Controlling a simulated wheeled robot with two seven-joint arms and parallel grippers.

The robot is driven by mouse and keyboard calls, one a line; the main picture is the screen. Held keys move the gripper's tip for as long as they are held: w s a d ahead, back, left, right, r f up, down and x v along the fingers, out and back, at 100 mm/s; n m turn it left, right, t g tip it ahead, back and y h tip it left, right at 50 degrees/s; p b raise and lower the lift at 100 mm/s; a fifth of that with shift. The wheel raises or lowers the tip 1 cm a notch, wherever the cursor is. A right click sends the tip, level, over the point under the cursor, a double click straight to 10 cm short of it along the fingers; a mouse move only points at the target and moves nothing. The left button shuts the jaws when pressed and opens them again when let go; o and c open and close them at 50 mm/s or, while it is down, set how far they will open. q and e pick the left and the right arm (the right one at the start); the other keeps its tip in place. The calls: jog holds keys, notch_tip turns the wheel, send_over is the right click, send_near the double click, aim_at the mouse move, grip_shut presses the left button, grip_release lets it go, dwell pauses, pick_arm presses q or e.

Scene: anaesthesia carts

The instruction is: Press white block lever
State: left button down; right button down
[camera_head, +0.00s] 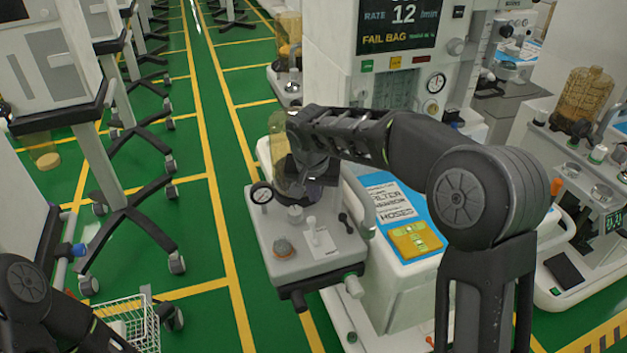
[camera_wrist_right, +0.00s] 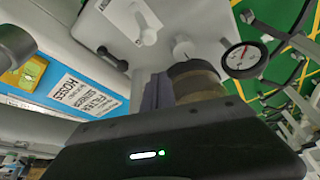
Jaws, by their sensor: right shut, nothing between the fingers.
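The white block lever (camera_head: 314,234) stands upright on the grey top of the absorber block (camera_head: 330,270) on the anaesthesia cart. In the right wrist view the white lever (camera_wrist_right: 147,30) shows at the top, on a pale surface. My right gripper (camera_head: 308,186) hangs over the back of the block, behind the lever and apart from it. It is shut and empty, and its fingers are partly hidden by the wrist. My left arm shows at the lower left, but its gripper is outside the picture.
A clear canister (camera_head: 278,150) stands behind my right wrist. A labelled blue-and-white panel (camera_head: 395,205) lies to the right. A wire basket (camera_head: 128,322) is at lower left. Green floor is free left of the block.

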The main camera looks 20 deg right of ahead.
aim_at(313, 231)
jog(key=shift+x, duration=0.95)
jog(key=s, duration=0.1)
jog(key=s+a, duration=0.1)
jog(key=s, duration=0.1)
jog(key=shift+s+a+r+p, duration=0.2)
jog(key=shift+a+p, duration=0.05)
jog(key=shift+p, duration=0.1)
jog(key=shift+s+f, duration=0.1)
jog(key=shift+s, duration=0.05)
jog(key=shift+a, duration=0.1)
